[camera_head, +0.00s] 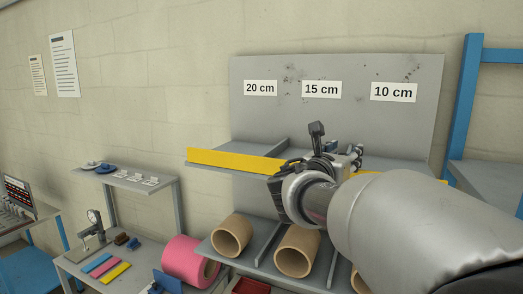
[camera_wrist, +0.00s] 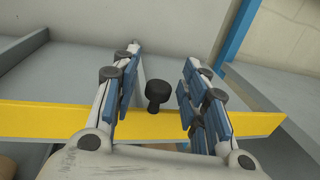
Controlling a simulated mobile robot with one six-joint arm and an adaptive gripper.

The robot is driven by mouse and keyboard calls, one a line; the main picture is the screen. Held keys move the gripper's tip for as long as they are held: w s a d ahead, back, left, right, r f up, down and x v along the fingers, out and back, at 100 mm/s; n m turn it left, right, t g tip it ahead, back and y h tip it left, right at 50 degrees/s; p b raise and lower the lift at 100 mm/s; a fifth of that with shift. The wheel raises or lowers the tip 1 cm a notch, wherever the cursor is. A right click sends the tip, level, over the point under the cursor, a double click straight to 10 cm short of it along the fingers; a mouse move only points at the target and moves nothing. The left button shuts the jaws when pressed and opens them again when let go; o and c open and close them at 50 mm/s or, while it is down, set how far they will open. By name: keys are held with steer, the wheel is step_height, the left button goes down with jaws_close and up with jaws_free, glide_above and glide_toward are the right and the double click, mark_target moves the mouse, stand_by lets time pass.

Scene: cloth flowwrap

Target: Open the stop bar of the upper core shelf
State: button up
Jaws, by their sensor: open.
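The yellow stop bar (camera_head: 235,160) runs along the front edge of the upper core shelf (camera_head: 375,147) in the head view. It also crosses the wrist view (camera_wrist: 50,123), standing upright along the edge. A black knob (camera_wrist: 157,90) on a short stem is on the bar. My gripper (camera_wrist: 163,62) is open, with one blue-padded finger on each side of the knob. I see a gap on both sides, so the fingers look apart from it. In the head view my gripper (camera_head: 322,165) is at the bar and hides its middle and the knob.
The lower shelf holds cardboard cores (camera_head: 231,235) below my arm. Labels 20 cm (camera_head: 260,88), 15 cm (camera_head: 321,89) and 10 cm (camera_head: 394,92) are on the back panel. A divider (camera_head: 272,146) stands on the upper shelf. A blue post (camera_head: 467,100) rises at right. A pink roll (camera_head: 185,262) lies at left.

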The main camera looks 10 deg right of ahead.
steer(key=shift+c, duration=0.3)
jaws_close()
stand_by(0.3)
stand_by(0.3)
